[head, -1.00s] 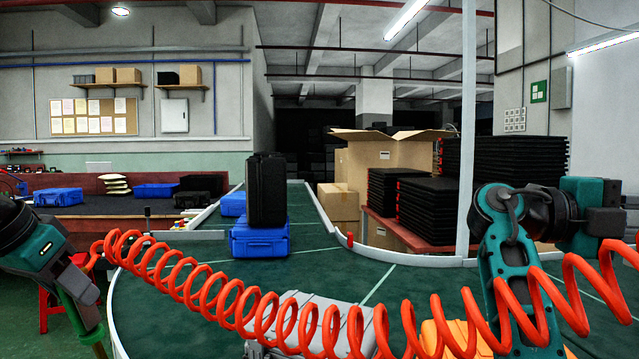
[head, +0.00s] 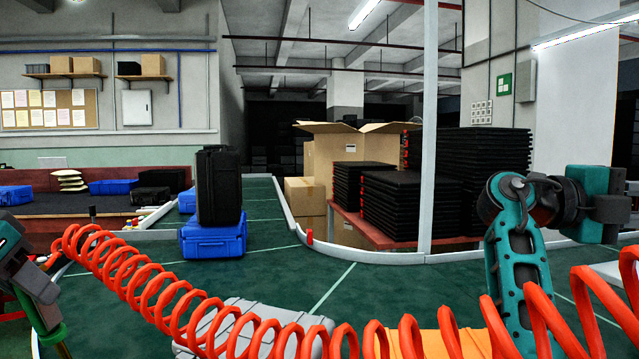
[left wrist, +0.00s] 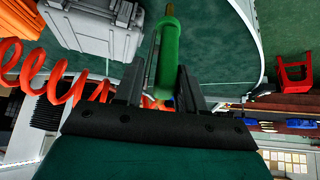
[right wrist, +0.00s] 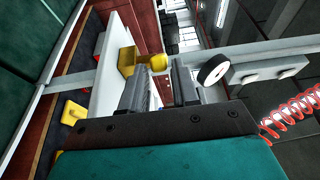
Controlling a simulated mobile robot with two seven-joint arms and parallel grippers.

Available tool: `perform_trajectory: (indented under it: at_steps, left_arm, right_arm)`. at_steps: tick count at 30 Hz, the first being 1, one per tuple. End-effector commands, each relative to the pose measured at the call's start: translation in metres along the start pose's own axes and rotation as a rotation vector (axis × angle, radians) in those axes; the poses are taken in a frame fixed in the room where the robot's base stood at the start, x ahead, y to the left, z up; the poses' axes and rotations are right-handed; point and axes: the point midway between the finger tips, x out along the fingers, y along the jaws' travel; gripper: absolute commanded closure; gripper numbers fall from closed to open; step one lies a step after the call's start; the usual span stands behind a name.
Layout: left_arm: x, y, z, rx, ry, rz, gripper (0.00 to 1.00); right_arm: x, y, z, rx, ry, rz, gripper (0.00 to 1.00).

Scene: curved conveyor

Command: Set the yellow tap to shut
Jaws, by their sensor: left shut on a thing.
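In the right wrist view a round yellow part (right wrist: 156,61) shows just beyond my fingertips, beside a yellow block (right wrist: 127,62). I cannot tell for sure that either is the tap, nor how it is set. My right gripper (right wrist: 163,80) is open there, with nothing seen between its fingers. In the head view its fingers cannot be made out. My left gripper (head: 48,312) is low at the left in the head view. It is shut on a green-handled tool (left wrist: 168,55), which shows between its fingers in the left wrist view.
An orange coiled hose (head: 147,277) stretches across the front. A grey case (head: 250,325) and an orange case (head: 425,343) lie on the green conveyor (head: 275,275). A black case (head: 218,188) stands on a blue case (head: 213,236).

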Motion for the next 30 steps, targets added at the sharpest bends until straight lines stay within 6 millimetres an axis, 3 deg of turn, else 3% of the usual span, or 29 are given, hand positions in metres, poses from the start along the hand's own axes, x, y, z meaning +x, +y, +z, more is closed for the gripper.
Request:
perform_trajectory:
  at_steps: [3, 9, 22, 30]
  left_arm:
    - [-0.001, 0.0, -0.001, 0.0, 0.002, 0.0, 0.78]
    - [-0.002, 0.0, -0.001, 0.0, 0.002, 0.0, 0.78]
    - [-0.002, 0.0, -0.001, 0.0, 0.002, 0.0, 0.78]
    - [-0.002, 0.0, -0.001, 0.0, 0.002, 0.0, 0.78]
  right_arm:
    - [0.025, 0.0, 0.0, -0.001, 0.002, 0.001, 0.7]
    - [0.052, 0.0, 0.0, -0.002, 0.0, 0.0, 0.7]
    - [0.061, 0.0, 0.0, -0.002, -0.002, 0.0, 0.7]
    - [0.061, 0.001, 0.0, -0.002, -0.001, 0.0, 0.96]
